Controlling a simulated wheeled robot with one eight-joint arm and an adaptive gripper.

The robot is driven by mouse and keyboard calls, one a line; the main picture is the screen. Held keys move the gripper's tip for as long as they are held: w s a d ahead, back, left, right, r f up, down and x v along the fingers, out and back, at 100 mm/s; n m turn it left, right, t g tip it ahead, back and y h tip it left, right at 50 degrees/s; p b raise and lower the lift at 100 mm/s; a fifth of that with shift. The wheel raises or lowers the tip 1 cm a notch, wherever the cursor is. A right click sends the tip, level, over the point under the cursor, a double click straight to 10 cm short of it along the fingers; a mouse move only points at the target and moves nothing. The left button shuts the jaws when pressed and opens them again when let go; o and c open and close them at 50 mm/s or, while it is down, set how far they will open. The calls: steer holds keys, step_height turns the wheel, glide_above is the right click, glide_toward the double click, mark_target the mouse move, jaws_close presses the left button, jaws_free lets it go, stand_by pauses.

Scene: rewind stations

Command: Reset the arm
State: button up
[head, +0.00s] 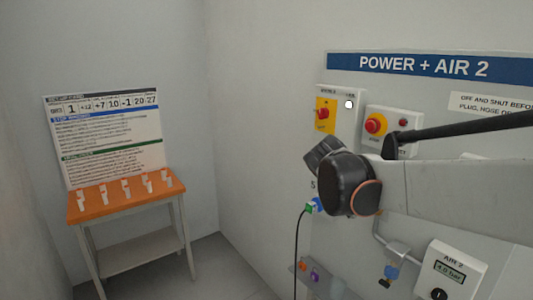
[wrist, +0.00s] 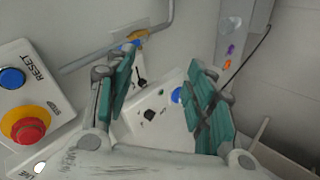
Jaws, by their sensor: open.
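In the wrist view my gripper (wrist: 162,62) is open, with two teal-padded fingers spread apart and nothing between them. At the left edge of that view is a white box with a blue button (wrist: 12,78) marked RESET and a red mushroom button (wrist: 28,130) on a yellow ring. Both lie to the left of my fingers, apart from them. In the head view my arm (head: 440,190) reaches in from the right in front of the wall panel. Its dark end hides part of the panel, and the fingers cannot be made out there.
The wall carries a POWER + AIR 2 sign (head: 425,66), a yellow-backed red switch (head: 323,114), a red stop button (head: 376,124) and an AIR 2 gauge (head: 449,272). A black cable (head: 297,250) hangs down. An orange-topped table (head: 110,208) with several white tags stands left.

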steer(key=s+a+f+m+y, duration=0.1)
steer(key=s+f+y, duration=0.1)
steer(key=s, duration=0.7)
steer(key=s+a+f+m+y, duration=0.1)
steer(key=s+f, duration=0.3)
steer(key=s, duration=0.5)
steer(key=s+a+f+m+y, duration=0.1)
steer(key=s+f+m+y, duration=0.1)
steer(key=s, duration=0.7)
steer(key=shift+s+a+f+y, duration=0.2)
steer(key=shift+a+f+y, duration=0.25)
steer(key=shift+y, duration=0.25)
